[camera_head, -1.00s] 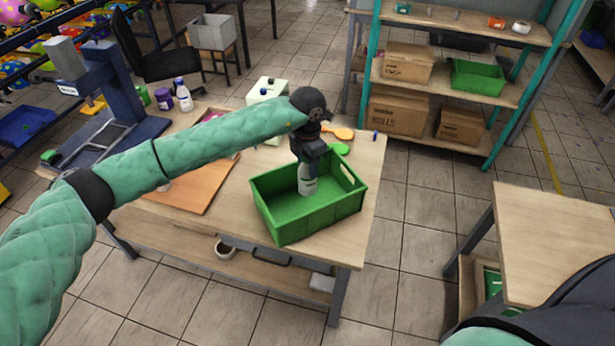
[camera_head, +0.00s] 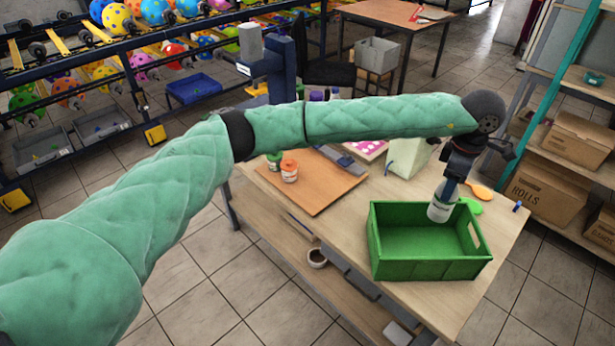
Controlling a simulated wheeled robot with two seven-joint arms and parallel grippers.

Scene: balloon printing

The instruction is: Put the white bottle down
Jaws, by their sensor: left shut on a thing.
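The white bottle (camera_head: 440,208) is held upright in my left gripper (camera_head: 448,185), which points down and is shut on its upper part. The crate stands on the wooden table (camera_head: 350,240) and looks otherwise empty. My right gripper is not in view.
A pale box (camera_head: 408,157) stands behind the crate. A green paddle (camera_head: 471,206) and an orange one (camera_head: 479,191) lie behind its right side. An orange-brown board (camera_head: 318,190) and an orange-capped jar (camera_head: 289,171) are to the left. Shelves with cardboard boxes (camera_head: 545,190) stand at right.

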